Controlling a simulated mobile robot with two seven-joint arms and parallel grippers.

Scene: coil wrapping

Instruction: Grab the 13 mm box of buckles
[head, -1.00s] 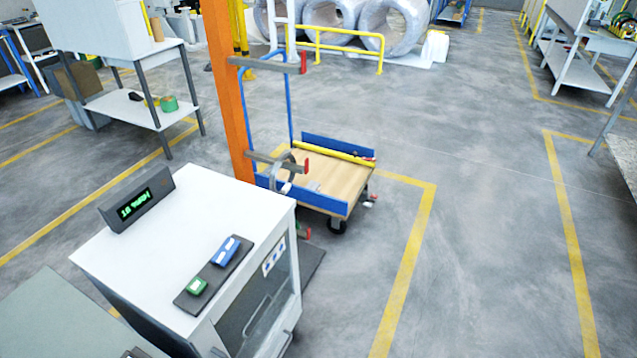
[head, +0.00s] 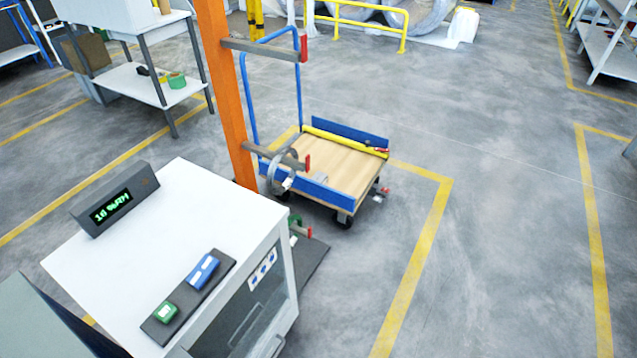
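Two small boxes lie on a dark mat (head: 187,304) on the white cabinet top: a green box (head: 166,311) toward the front left and a longer blue box (head: 203,271) behind it to the right. Both have white labels, too small to read, so I cannot tell which is the 13 mm box of buckles. Neither of my grippers shows in the head view.
The white cabinet (head: 150,230) carries a dark display (head: 113,203) with green characters. Behind it stand an orange post (head: 224,90) with grey arms and a blue cart (head: 335,165) with a wooden deck. Open grey floor lies to the right.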

